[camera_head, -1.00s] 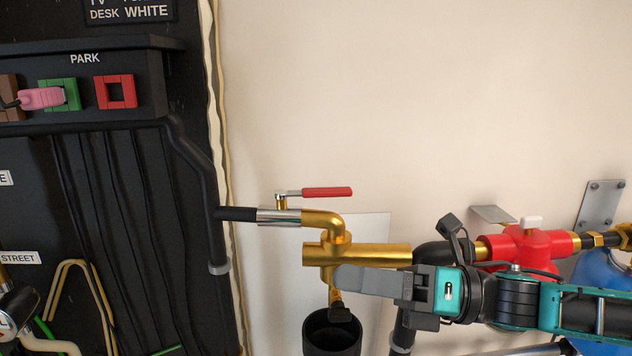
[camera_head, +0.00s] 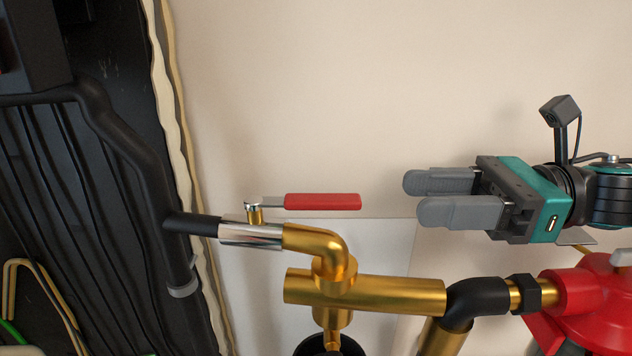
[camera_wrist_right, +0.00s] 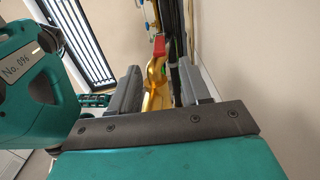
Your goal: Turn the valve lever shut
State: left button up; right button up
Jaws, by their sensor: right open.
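The valve lever (camera_head: 322,201) has a red handle and lies level, pointing right from its brass stem on a chrome valve body (camera_head: 250,235). The valve joins a brass elbow and a horizontal brass pipe (camera_head: 365,292) below. My right gripper (camera_head: 430,197) is open and empty, to the right of the lever's free end and about level with it in the head view, with a clear gap. In the right wrist view the red handle (camera_wrist_right: 159,47) shows beyond and between the open fingers (camera_wrist_right: 160,92). My left gripper is out of view.
A black panel with cables (camera_head: 75,220) stands at the left. A red valve fitting (camera_head: 590,300) sits at the lower right, joined by a black elbow (camera_head: 475,303). The pale wall (camera_head: 330,90) above the lever is bare.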

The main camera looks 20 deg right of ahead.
aim_at(309, 196)
jog(key=p+x, duration=0.6)
jog(key=x, duration=0.6)
jog(key=shift+s+r+p, duration=0.1)
jog(key=shift+r+p, duration=0.05)
jog(key=shift+p, duration=0.25)
jog(key=shift+a, duration=0.5)
jog(key=shift+c, duration=0.3)
jog(key=c, duration=0.7)
grip_shut()
